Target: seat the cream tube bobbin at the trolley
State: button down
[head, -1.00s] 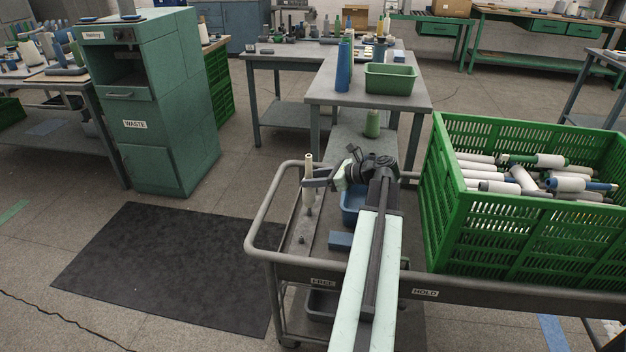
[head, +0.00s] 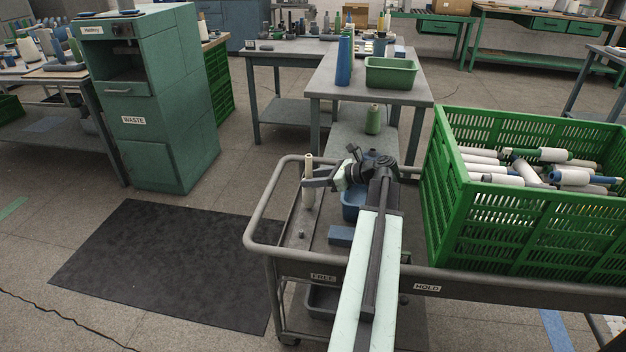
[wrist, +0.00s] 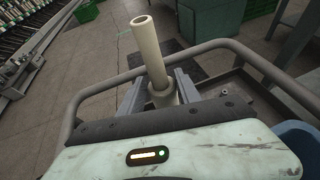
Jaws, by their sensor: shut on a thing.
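The cream tube bobbin (head: 309,168) stands upright at the left end of the grey trolley (head: 262,222). My gripper (head: 309,183) is shut on it, with a finger on each side in the wrist view (wrist: 159,88). The tube's open top (wrist: 142,21) sticks up above the fingers, and a wider pale part shows between and below them. The bobbin's lower end is down near the trolley deck and covers the spot of the rear peg. Whether it touches the deck I cannot tell.
A blue block (head: 341,236) and a blue bin (head: 352,204) sit on the deck to the right of the bobbin. A green crate (head: 520,238) of bobbins fills the trolley's right side. The tube rail (head: 256,200) runs around the left end.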

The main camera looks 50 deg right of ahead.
jog(key=shift+f+b, duration=0.75)
jog(key=shift+f, duration=0.05)
dwell(0.4)
jog(key=c, duration=0.8)
grip_release()
jog(key=shift+o, duration=0.2)
jog(key=p+v, duration=0.3)
jog(key=v, duration=0.4)
jog(key=shift+s+r, duration=0.15)
jog(key=shift+s, duration=0.2)
jog(key=shift+d, duration=0.15)
